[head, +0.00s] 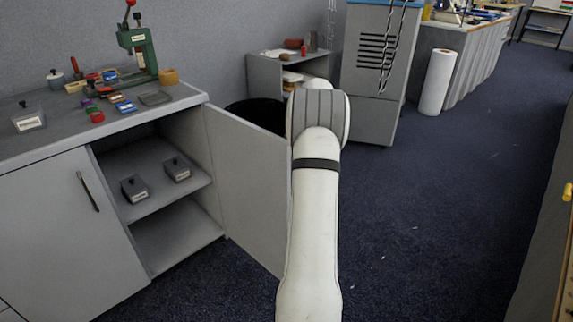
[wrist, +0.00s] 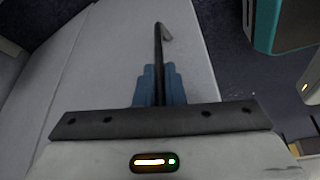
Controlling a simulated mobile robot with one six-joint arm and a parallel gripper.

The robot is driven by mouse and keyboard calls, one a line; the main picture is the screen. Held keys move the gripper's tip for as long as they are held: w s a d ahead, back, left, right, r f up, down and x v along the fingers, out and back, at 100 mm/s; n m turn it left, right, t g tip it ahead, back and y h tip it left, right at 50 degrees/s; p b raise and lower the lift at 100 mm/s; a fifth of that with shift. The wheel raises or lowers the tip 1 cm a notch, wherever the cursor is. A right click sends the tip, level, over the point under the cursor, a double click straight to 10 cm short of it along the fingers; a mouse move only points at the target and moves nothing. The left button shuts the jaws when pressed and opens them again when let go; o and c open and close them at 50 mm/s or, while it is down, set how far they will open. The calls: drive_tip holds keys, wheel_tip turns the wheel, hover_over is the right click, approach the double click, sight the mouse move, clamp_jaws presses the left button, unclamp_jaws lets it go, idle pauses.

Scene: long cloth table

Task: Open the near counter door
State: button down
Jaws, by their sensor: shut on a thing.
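The grey counter door (head: 250,185) stands swung wide open, out from the counter (head: 110,135). In the wrist view its pale face (wrist: 100,65) fills the left and middle. My gripper (wrist: 160,82) has its blue fingers shut on the dark bar handle (wrist: 161,42) of this door. In the head view my arm covers the door's outer edge, and the gripper and handle are hidden. The open compartment shows a shelf (head: 150,201) with two small dark grey weight-like blocks. A second counter door (head: 60,235) at the left is closed, with a dark handle.
A green press (head: 140,50) and small coloured items stand on the counter top. A small grey cabinet (head: 265,75) and a tall grey machine (head: 370,60) stand behind the door. A white roll (head: 436,82) stands further right. The dark blue carpet (head: 430,220) is open at the right.

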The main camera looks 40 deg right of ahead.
drive_tip(key=c, duration=1.5)
unclamp_jaws()
drive_tip(key=shift+r, duration=0.1)
drive_tip(key=p+v, duration=0.2)
drive_tip(key=v, duration=0.5)
drive_tip(key=shift+d+r+p, duration=0.1)
drive_tip(key=shift+r+p, duration=0.15)
drive_tip(key=shift+p, duration=0.1)
